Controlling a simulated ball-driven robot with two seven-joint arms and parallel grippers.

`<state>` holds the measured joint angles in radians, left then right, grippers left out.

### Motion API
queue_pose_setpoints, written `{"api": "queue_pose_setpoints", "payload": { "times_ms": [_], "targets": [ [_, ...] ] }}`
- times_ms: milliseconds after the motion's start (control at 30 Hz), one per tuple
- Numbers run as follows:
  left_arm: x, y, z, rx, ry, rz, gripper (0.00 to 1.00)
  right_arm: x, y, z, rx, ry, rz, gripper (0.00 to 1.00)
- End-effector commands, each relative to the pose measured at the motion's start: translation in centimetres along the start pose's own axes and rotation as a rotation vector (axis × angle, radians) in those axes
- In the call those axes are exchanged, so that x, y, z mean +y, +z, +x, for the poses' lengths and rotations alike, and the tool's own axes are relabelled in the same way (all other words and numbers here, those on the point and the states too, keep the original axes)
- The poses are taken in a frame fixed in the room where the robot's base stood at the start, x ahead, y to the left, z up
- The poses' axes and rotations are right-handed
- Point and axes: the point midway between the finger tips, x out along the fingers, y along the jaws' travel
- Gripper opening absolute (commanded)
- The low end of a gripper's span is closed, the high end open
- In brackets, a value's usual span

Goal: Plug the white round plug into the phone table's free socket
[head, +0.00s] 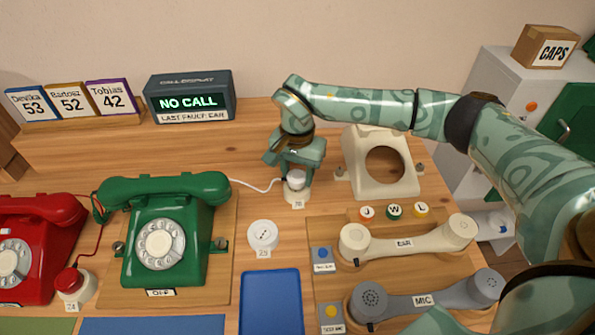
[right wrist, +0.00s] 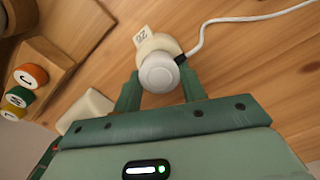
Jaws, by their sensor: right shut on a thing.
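My right gripper (head: 296,181) is shut on the white round plug (head: 295,179), with a finger on either side of it. In the right wrist view the plug (right wrist: 158,73) sits between the fingertips (right wrist: 158,92), over a cream socket (right wrist: 152,43) with a number tag. That socket (head: 294,196) also shows below the plug in the head view. I cannot tell whether the plug is fully seated. A white cord (head: 255,187) runs from the plug towards the green phone (head: 165,225). Another round white socket (head: 263,235) stands empty, its holes showing. My left gripper is not in view.
A red phone (head: 35,240) stands at left, with a red plug (head: 70,280) in a socket. A cream phone shell (head: 380,165) stands right of my gripper. Two handsets, cream (head: 405,240) and grey (head: 425,298), lie on a wooden tray. The display (head: 189,98) reads "NO CALL".

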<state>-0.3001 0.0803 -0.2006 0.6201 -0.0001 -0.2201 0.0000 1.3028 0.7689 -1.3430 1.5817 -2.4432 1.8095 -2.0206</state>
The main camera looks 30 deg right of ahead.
Motion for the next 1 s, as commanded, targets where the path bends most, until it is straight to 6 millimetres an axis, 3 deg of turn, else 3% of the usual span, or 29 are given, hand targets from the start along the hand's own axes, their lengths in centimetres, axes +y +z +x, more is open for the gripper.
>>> {"api": "queue_pose_setpoints", "payload": {
  "times_ms": [767,800,867,1000],
  "targets": [
    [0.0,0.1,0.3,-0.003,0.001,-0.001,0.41,0.0,0.0,1.3,0.0,0.0,0.0,0.23],
    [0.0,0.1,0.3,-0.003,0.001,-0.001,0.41,0.0,0.0,1.3,0.0,0.0,0.0,0.49],
    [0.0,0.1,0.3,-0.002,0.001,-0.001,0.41,0.0,0.0,1.3,0.0,0.0,0.0,0.66],
    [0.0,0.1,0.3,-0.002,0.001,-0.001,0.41,0.0,0.0,1.3,0.0,0.0,0.0,0.66]
  ]
}}
